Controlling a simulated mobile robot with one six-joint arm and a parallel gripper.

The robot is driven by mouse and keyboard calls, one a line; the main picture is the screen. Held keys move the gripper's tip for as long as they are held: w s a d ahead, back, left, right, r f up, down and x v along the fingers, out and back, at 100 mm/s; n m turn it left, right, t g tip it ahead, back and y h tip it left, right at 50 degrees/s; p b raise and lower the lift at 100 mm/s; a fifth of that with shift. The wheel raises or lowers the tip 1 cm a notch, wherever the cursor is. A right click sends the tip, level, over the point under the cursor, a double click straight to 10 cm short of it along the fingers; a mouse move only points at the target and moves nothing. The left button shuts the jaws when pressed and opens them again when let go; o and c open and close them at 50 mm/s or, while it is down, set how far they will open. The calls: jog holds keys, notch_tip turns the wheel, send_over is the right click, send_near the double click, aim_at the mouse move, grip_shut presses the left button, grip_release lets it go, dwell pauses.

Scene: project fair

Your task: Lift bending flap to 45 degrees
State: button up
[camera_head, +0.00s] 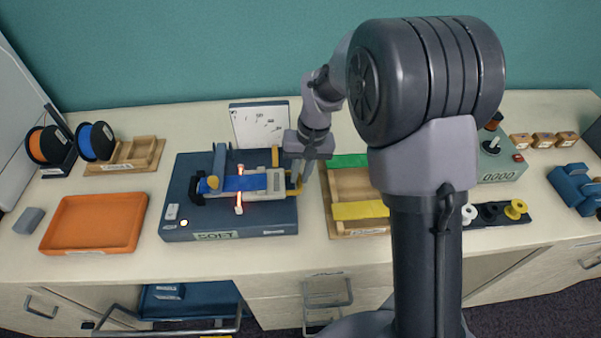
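The bending machine is a dark blue base (180,205) marked "SOFT" on the counter. A blue strip (245,183) lies flat across it, over a glowing orange-red heated line (239,196). A light grey plate, apparently the bending flap (276,181), lies about flat at the strip's right end. A yellow handle (294,186) is at the plate's right edge. My gripper (300,178) points down at this handle, close to or touching it. Its fingers are small and partly overlap the handle, so I cannot tell whether they grip it. A yellow-knobbed clamp (212,182) is at the strip's left end.
A white board with dark markings (260,125) stands behind the machine. An orange tray (98,224) is left. A wooden tray (346,184) with green and yellow strips stands close right, partly behind my arm. Spools (94,141) stand back left.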

aim_at(279, 180)
grip_shut()
jog(key=shift+r, duration=0.1)
dwell(1.1)
jog(key=shift+a+r+p, duration=0.1)
jog(key=shift+r+p, duration=0.35)
jog(key=shift+p, duration=0.25)
jog(key=a+r+h+p, duration=0.5)
jog(key=r+p, duration=0.4)
jog(key=p, duration=0.3)
jog(key=shift+r+h, duration=0.3)
jog(key=shift+h, duration=0.2)
jog(key=shift+s+a, duration=0.1)
jog(key=shift+a, duration=0.05)
